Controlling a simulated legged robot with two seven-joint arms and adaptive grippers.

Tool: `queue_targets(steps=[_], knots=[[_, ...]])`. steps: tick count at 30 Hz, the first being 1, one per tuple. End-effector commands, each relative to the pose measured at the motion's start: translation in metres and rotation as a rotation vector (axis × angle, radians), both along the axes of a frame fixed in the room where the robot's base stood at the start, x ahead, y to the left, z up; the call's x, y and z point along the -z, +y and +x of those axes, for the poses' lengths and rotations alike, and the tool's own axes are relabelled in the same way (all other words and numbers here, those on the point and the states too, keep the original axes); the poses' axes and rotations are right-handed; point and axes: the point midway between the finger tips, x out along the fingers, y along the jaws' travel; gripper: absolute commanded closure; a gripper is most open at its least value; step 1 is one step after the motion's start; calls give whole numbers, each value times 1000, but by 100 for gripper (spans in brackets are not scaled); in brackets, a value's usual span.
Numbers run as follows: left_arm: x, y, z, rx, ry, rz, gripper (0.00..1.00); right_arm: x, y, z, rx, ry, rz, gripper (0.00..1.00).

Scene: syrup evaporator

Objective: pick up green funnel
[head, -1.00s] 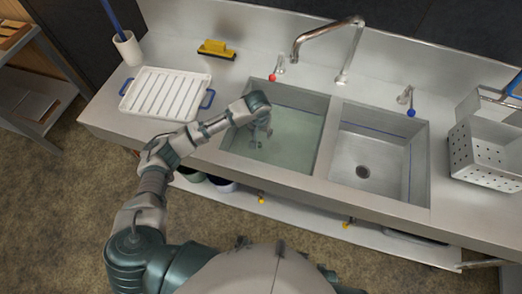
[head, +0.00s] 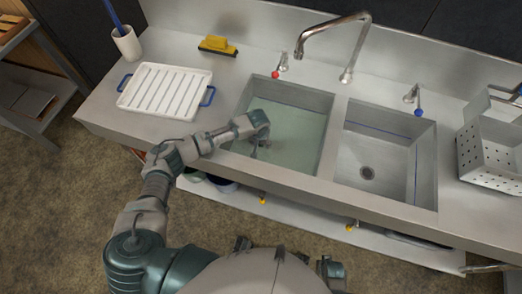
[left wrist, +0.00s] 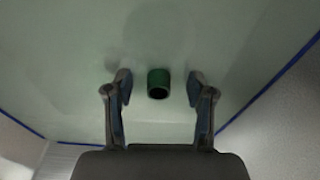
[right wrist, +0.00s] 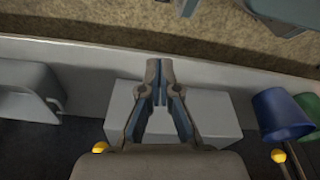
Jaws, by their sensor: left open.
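The green funnel shows in the left wrist view as a short dark-green tube end (left wrist: 158,84) with a dark opening, in the water-filled left sink basin (head: 300,150). The rest of its shape cannot be made out through the cloudy water. My left gripper (head: 257,150) reaches down into that basin near its left front side. In the left wrist view its open fingers (left wrist: 159,80) stand on either side of the green tube end, with gaps on both sides. The funnel is hidden in the head view. My right gripper (right wrist: 159,68) is shut and empty, low in front of the counter.
The empty right basin (head: 370,165) lies beside the filled one, under a tall faucet (head: 330,25). A white ribbed tray (head: 165,90), yellow brush (head: 217,45) and perforated basket (head: 490,155) stand on the counter. Blue (right wrist: 280,112) and green buckets are below.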

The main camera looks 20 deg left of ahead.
Motion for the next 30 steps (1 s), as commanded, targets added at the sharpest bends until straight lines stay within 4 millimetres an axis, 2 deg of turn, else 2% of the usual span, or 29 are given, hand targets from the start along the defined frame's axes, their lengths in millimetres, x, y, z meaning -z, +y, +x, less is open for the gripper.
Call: queue_targets(steps=[3,9,10,20,23,30], knots=[[-1,0,0,0,-1,0,46,0,0,0,0,0,0,100],[-1,-1,0,1,0,1,96,1,0,1,0,2,1,100],[-1,-1,0,1,0,1,100,1,0,1,0,1,1,100],[-5,0,0,1,-1,0,100,-1,0,2,0,-2,0,100],[-18,-1,1,1,-3,0,100,5,-1,-2,-1,2,-1,100],[-70,-1,1,0,-5,-1,100,29,-3,-18,-4,15,-2,100]])
